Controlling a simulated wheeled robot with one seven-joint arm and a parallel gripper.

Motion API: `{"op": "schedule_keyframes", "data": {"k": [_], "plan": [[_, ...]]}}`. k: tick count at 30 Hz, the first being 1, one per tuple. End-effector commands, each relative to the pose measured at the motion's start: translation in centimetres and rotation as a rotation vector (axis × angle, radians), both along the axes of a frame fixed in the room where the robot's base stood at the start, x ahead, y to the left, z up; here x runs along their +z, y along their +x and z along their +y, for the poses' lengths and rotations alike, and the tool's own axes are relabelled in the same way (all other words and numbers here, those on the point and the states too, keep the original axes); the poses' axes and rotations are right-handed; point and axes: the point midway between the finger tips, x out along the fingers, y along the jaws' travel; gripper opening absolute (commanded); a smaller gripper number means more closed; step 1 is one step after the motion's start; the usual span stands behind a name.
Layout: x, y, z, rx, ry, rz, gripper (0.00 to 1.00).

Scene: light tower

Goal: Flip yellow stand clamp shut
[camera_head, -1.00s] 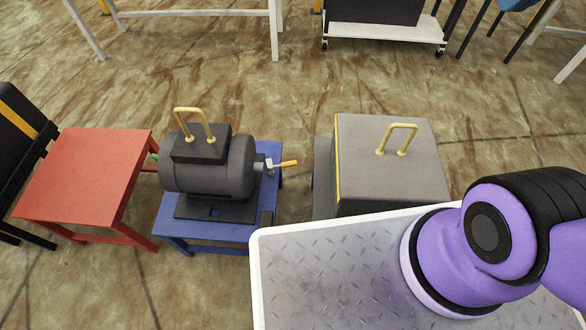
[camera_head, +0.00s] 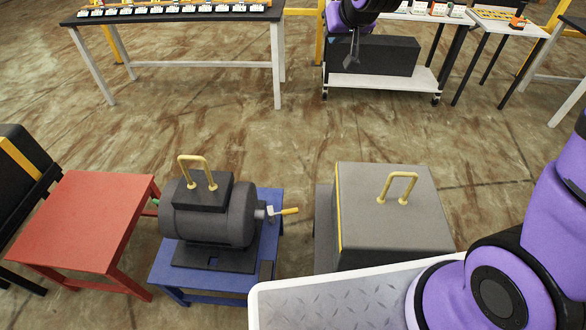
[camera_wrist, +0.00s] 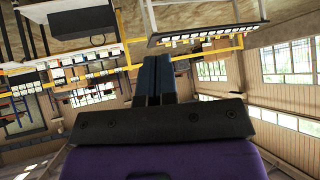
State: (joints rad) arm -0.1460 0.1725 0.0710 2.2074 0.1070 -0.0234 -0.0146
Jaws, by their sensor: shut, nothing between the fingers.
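My gripper (camera_head: 353,50) hangs at the top of the head view, in front of a black box on a white cart. In the wrist view its two dark fingers (camera_wrist: 156,80) lie close together, shut and empty. I cannot make out the yellow stand clamp in either view. Yellow frame parts (camera_head: 309,12) show at the top of the head view, and yellow rails (camera_wrist: 98,68) show in the wrist view, but no clamp can be told on them.
A red table (camera_head: 85,220), a dark motor (camera_head: 213,215) with a crank on a blue stand (camera_head: 268,245), and a grey box (camera_head: 390,230) stand in front. The white cart (camera_head: 385,82) and a black bench (camera_head: 170,14) stand farther back. The floor between is clear.

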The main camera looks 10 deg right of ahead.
Motion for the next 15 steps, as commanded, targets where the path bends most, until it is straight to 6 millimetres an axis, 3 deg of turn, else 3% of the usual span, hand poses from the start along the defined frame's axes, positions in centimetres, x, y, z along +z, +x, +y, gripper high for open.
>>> {"op": "schedule_keyframes", "data": {"k": [1,6,15], "plan": [[-1.8,1.4,0.9,0.004,0.006,-0.006,0.0],[-7.1,5.4,3.6,0.013,0.028,-0.057,0.0],[-18.0,10.0,8.0,0.011,0.063,-0.145,0.0]]}}
